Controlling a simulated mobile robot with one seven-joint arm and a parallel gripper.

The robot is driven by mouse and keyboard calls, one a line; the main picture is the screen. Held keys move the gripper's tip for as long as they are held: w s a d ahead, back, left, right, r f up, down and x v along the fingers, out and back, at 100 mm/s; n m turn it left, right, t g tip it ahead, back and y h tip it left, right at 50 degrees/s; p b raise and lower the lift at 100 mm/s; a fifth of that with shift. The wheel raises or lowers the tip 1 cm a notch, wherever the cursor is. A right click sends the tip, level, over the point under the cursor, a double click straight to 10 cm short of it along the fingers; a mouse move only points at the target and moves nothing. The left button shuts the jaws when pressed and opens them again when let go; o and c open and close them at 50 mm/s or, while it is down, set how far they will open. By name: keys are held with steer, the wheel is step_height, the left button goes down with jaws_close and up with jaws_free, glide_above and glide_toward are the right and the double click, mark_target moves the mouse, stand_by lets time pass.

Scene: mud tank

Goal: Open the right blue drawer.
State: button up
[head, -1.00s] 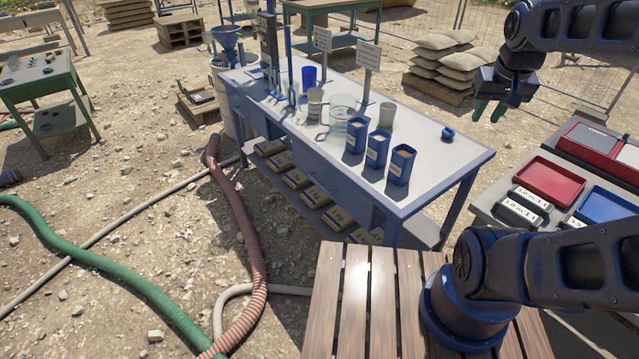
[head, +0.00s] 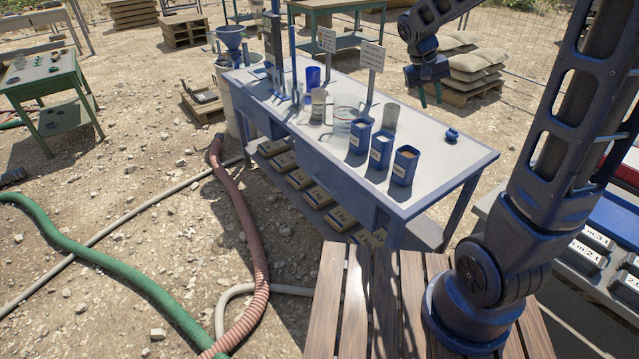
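The blue-grey workbench (head: 440,172) stands in the middle of the head view. Its right blue drawer (head: 336,183) is in the long front side, under the tabletop, and looks closed. A left drawer (head: 251,112) is farther back along the same side. My gripper (head: 430,96) is above and behind the far side of the bench, well apart from the drawers. It points down with its fingertips apart and nothing between them. The drawer's handle is too small to make out.
Blue containers (head: 381,150), a glass vessel and signs stand on the benchtop. Labelled boxes (head: 316,193) fill the lower shelf. A reddish hose (head: 243,215) lies before the bench. Slatted wood (head: 350,300) is under my arm. Trays (head: 615,225) stand at right.

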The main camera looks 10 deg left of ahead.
steer(key=w+a+f+n+h, duration=0.1)
steer(key=w+a+f+h, duration=0.2)
steer(key=w+a+f, duration=0.6)
steer(key=n+t+h, duration=0.4)
steer(key=n+t, duration=0.2)
steer(key=t, duration=0.4)
glide_toward(319, 181)
steer(key=x, duration=1)
steer(key=shift+d+f, duration=0.15)
steer(key=shift+f, duration=0.15)
jaws_close()
